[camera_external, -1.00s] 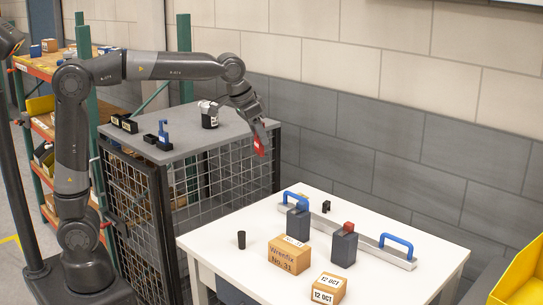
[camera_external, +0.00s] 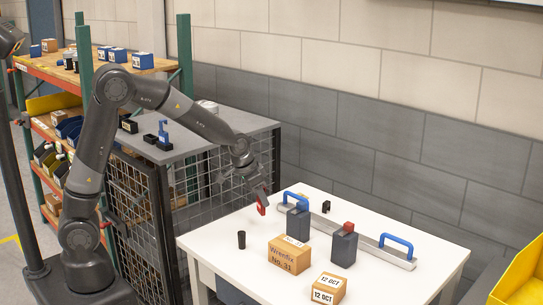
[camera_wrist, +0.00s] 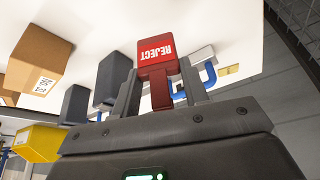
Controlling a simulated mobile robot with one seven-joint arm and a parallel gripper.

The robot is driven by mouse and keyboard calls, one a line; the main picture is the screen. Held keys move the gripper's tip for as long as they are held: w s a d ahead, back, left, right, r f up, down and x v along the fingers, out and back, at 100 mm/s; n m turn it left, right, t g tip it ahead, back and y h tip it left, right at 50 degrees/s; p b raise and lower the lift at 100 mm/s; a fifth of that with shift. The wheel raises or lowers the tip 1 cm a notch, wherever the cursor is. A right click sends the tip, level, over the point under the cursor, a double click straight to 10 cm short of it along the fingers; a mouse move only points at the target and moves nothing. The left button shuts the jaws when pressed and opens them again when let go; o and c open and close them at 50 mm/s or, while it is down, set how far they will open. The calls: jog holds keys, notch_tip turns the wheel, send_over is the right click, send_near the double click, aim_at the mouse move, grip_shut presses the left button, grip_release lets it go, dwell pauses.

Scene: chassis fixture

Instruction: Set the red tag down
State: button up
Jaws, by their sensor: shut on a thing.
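A red tag (camera_wrist: 158,52) with "REJECT" in white letters is held between the fingers of my gripper (camera_wrist: 158,90) in the wrist view. In the external view the red tag (camera_external: 262,208) hangs from my gripper (camera_external: 260,196) over the far left part of the white table (camera_external: 215,240). It is left of the blue handle there, and whether it touches the table I cannot tell. My gripper is shut on the tag's narrower part.
A metal bar with two blue handles (camera_external: 397,241) lies across the table. Two dark grey blocks (camera_external: 343,248) stand by it, one with a red top. Cardboard boxes (camera_external: 289,258) and a small black cup (camera_external: 241,239) are nearer the front.

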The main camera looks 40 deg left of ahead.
jog(key=shift+w+a+f, duration=0.35)
jog(key=shift+f, duration=0.6)
jog(key=shift+w+a+f, duration=0.3)
jog(key=shift+w+f, duration=0.05)
jog(key=shift+f, duration=0.65)
jog(key=shift+w+a+f, duration=0.35)
jog(key=shift+f, duration=0.6)
jog(key=shift+f, duration=0.1)
jog(key=o, duration=1)
jog(key=shift+c, duration=0.2)
